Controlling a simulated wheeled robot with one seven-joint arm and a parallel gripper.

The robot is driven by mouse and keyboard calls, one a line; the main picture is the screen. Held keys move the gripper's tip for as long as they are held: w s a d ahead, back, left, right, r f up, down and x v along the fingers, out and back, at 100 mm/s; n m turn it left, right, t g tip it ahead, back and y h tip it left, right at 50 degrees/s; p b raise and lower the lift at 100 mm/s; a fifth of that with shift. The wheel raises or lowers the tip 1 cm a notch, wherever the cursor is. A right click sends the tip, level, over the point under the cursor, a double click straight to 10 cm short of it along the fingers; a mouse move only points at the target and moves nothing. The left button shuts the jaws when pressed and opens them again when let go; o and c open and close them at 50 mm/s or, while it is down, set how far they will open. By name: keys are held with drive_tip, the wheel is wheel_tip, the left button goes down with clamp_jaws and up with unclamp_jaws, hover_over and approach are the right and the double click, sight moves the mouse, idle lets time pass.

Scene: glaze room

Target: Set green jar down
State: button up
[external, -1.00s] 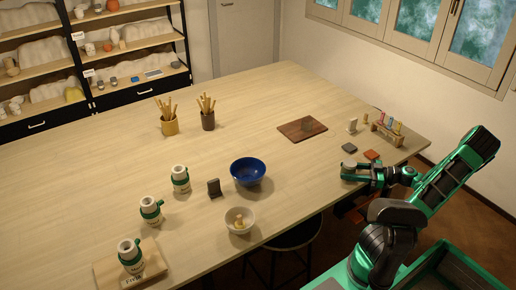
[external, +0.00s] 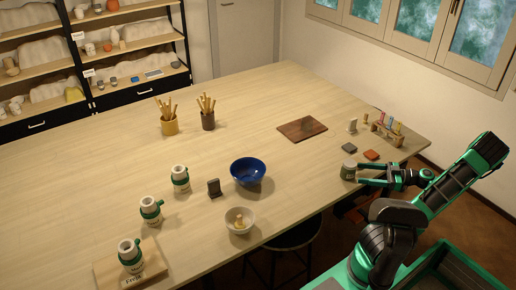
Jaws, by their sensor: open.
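A small jar (external: 348,170) with a pale top and a greenish body stands upright on the table near its right front edge. My gripper (external: 367,174) is open just to the right of the jar, with its fingers pointing left toward it. The fingers look clear of the jar, though the exact gap is too small to tell.
A rack of coloured vials (external: 387,130) stands at the back right. A blue bowl (external: 248,171) is to the left, and the tabletop between is clear. A dark wooden board (external: 302,128) lies farther back.

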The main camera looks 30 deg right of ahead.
sight(343, 167)
drive_tip(key=shift+v, duration=1.8)
drive_tip(key=shift+r, duration=0.1)
drive_tip(key=w+a+r+g+h, duration=0.2)
drive_tip(key=r, duration=0.1)
drive_tip(key=shift+w+h, duration=0.25)
drive_tip(key=shift+h, duration=0.15)
drive_tip(key=shift+w+a+r+m, duration=0.3)
drive_tip(key=shift+w+a+r, duration=0.05)
drive_tip(key=shift+r, duration=0.3)
drive_tip(key=x, duration=0.5)
drive_tip(key=shift+w+a+f, duration=0.1)
drive_tip(key=shift+w+f, duration=0.1)
drive_tip(key=shift+h, duration=0.3)
drive_tip(key=shift+a+x, duration=0.2)
drive_tip(key=shift+x, duration=2.4)
drive_tip(key=shift+s+r, duration=0.1)
drive_tip(key=shift+r, duration=0.05)
